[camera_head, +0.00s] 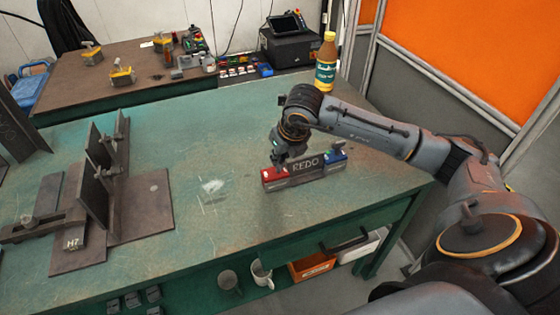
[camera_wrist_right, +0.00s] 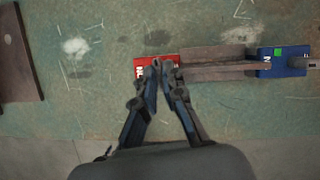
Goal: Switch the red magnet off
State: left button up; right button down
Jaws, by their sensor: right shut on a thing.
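The red magnet (camera_head: 274,177) is a small red block at the left end of a grey steel piece on the green table. It also shows in the wrist view (camera_wrist_right: 141,70), with white letters on it. My right gripper (camera_head: 279,165) points down at the red magnet from above. In the wrist view its fingertips (camera_wrist_right: 159,66) come together over the middle of the block, shut on its small switch knob, which they mostly hide. Whether the switch stands at on or off cannot be told. My left gripper is not in view.
A blue magnet (camera_head: 334,160) with a green mark and a knob sits at the right end of the plate marked REDO (camera_head: 306,166). A bottle (camera_head: 326,63) stands behind. A steel fixture (camera_head: 98,190) is at left. The table (camera_head: 225,225) is clear between.

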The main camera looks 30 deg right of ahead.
jog(key=shift+w+r+m+h+b, duration=0.15)
jog(key=shift+m+h+b, duration=0.35)
jog(key=shift+m, duration=0.6)
jog(key=c, duration=1.4)
grip_release()
jog(key=shift+c, duration=0.2)
jog(key=shift+r, duration=0.1)
jog(key=v, duration=1.2)
